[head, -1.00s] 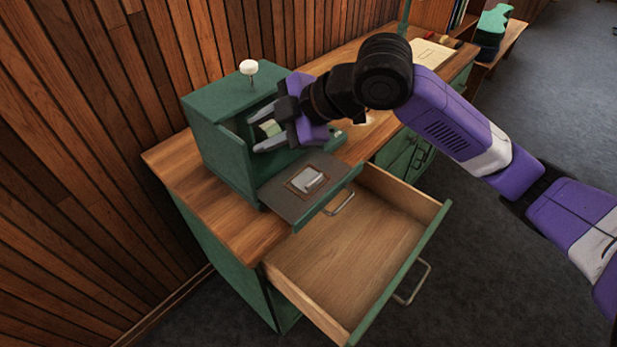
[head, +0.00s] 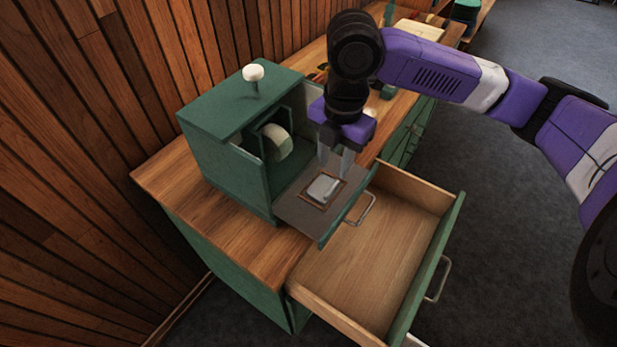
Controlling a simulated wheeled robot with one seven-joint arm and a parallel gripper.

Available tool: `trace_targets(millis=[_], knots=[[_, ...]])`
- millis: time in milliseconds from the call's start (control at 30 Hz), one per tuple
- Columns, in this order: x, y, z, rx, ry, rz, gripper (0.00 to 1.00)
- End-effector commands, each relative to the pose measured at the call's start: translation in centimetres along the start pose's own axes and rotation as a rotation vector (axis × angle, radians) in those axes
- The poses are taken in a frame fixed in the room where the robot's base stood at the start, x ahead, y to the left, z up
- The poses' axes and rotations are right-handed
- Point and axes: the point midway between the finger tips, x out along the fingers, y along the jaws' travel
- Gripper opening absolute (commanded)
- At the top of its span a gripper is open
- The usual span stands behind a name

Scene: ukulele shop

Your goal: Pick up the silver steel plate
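The silver steel plate (head: 323,188) is a small light-grey piece lying in a brown-framed square on the dark lowered door (head: 300,212) of the green box. My gripper (head: 334,170) points down just above and behind the plate. Its two fingers are spread apart with a gap between them, and nothing shows in them. Whether the fingertips touch the door or the plate cannot be told.
The green box (head: 222,160) has a white knob (head: 253,72) on top and a pale round item (head: 277,142) inside. It stands on a wooden desk (head: 165,185). An empty open drawer (head: 375,265) juts out below the door.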

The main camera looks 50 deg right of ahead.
Motion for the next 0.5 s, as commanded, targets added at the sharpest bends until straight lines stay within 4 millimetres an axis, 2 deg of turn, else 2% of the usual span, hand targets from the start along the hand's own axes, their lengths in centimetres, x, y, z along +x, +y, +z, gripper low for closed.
trace_targets(millis=[133,500], knots=[[0.7,-1.0,0.4,-0.017,-0.011,-0.04,0.35],[4.6,-0.9,0.3,-0.016,-0.009,-0.04,0.35]])
